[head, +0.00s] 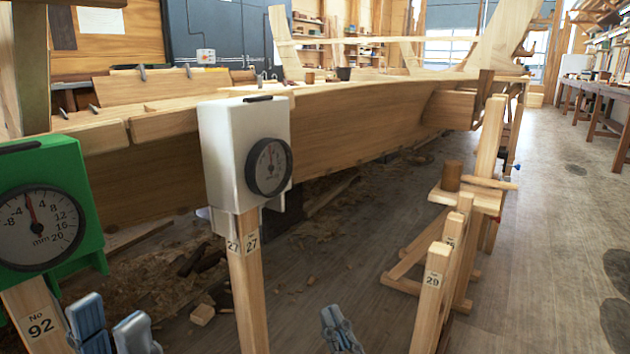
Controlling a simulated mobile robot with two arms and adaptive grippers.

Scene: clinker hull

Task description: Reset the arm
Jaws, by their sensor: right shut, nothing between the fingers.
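My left gripper (112,328) shows at the bottom left edge, its two blue-grey fingers apart with nothing seen between them. It is just right of the post marked 92. My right gripper (340,330) shows at the bottom middle, its fingers together and empty. It is right of the post marked 27 and left of the post marked 29. Only the finger ends of both grippers are in view; my arms are out of the picture.
A green dial gauge (85,165) and a white dial gauge (222,150) stand on wooden posts close in front. The planked hull (350,125) lies behind them. A post marked 29 (432,300) and a trestle (470,200) stand right. Floor (545,250) at far right is clear.

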